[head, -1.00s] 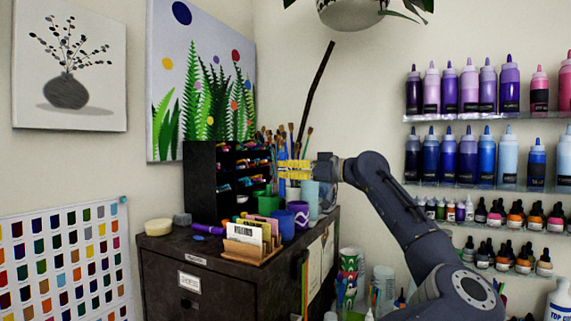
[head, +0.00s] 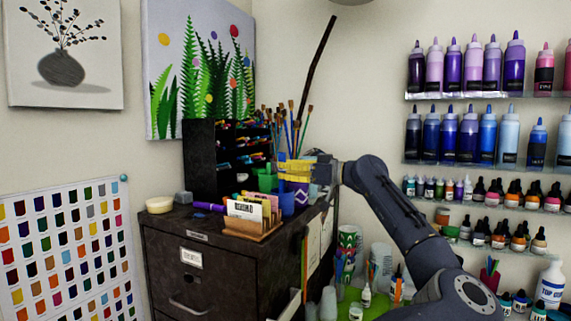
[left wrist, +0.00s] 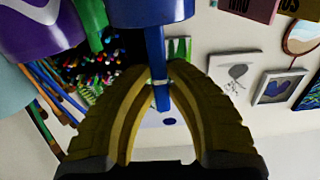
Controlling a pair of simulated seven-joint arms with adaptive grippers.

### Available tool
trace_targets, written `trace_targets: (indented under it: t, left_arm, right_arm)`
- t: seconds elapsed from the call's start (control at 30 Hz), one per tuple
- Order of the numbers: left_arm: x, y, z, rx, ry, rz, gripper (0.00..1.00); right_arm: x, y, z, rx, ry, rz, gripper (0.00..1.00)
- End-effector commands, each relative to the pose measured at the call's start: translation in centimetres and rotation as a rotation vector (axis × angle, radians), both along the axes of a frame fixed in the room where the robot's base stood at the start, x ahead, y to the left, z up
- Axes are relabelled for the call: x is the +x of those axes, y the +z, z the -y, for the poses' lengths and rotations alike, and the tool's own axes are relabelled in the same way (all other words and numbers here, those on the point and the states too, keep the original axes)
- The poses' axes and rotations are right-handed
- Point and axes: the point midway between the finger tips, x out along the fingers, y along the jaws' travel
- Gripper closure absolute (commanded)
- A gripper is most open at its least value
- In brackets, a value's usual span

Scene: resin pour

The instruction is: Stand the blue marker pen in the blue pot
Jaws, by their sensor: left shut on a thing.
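My left gripper (head: 297,170), with yellow fingers, is over the pots at the right end of the dark cabinet top. In the left wrist view its fingers (left wrist: 160,85) are shut on the blue marker pen (left wrist: 157,65). The blue pot (head: 287,205) stands just below the gripper in the head view. The pot also shows at the top of the left wrist view (left wrist: 150,12). One end of the pen is hidden at the pot's rim; I cannot tell whether it is inside or behind. My right gripper is not in view.
A purple zigzag pot (head: 301,190) stands close beside the blue pot, with a green pot (head: 267,182) and several brushes (head: 297,125) behind. A card holder (head: 252,228) sits in front. A black marker rack (head: 203,160) stands at the back left.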

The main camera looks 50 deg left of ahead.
Motion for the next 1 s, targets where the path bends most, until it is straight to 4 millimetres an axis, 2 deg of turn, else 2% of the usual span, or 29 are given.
trace_targets:
  t: [0.4,0.97,1.0]
  left_arm:
    - [0.0,-2.0,0.0,0.000,0.001,0.001,1.00]
    - [0.0,-2.5,0.0,0.000,0.000,0.000,1.00]
    - [0.0,-2.5,0.0,0.000,0.000,0.000,0.80]
  right_arm:
    - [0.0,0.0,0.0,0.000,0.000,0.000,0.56]
    - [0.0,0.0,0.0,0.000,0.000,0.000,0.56]
    - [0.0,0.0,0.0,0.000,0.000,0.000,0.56]
